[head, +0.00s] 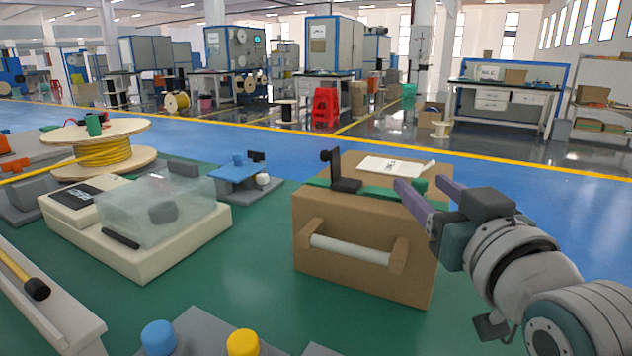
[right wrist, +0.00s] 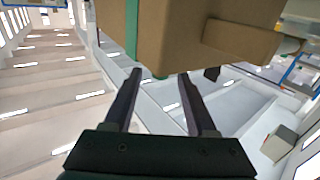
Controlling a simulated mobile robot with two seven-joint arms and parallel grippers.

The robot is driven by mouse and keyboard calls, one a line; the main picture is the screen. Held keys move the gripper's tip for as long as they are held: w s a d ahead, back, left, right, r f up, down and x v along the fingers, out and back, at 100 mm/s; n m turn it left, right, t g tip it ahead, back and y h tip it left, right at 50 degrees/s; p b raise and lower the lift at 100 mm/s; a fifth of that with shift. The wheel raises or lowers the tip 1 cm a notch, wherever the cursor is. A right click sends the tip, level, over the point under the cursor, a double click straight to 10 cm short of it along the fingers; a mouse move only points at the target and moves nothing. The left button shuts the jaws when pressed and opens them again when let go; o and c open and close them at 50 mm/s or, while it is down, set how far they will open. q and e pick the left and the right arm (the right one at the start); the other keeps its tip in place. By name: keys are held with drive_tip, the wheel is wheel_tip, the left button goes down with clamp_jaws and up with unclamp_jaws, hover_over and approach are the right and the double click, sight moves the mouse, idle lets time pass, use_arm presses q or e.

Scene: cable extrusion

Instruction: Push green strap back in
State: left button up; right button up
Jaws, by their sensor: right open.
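A brown cardboard box (head: 360,250) stands on the green surface, right of centre in the head view. A green strap (head: 385,197) runs along the top near its front edge, past a black clamp-like part (head: 345,184). A green end piece (head: 420,184) shows at the box's right side. My right gripper (head: 421,182) is open there, its fingers spread around that end piece; contact cannot be told. In the right wrist view the box (right wrist: 175,30) fills the top, with the strap (right wrist: 131,25) across it, and the open fingers (right wrist: 160,75) point at its edge. My left gripper is not in view.
A white roller handle (head: 350,249) is on the box front and a paper label (head: 393,167) on top. A cream machine with a clear cover (head: 155,210) and a yellow cable spool (head: 100,150) stand left. Blue (head: 158,336) and yellow (head: 243,342) knobs are in front.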

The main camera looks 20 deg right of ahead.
drive_tip(key=shift+x, duration=1.3)
clamp_jaws()
idle(0.5)
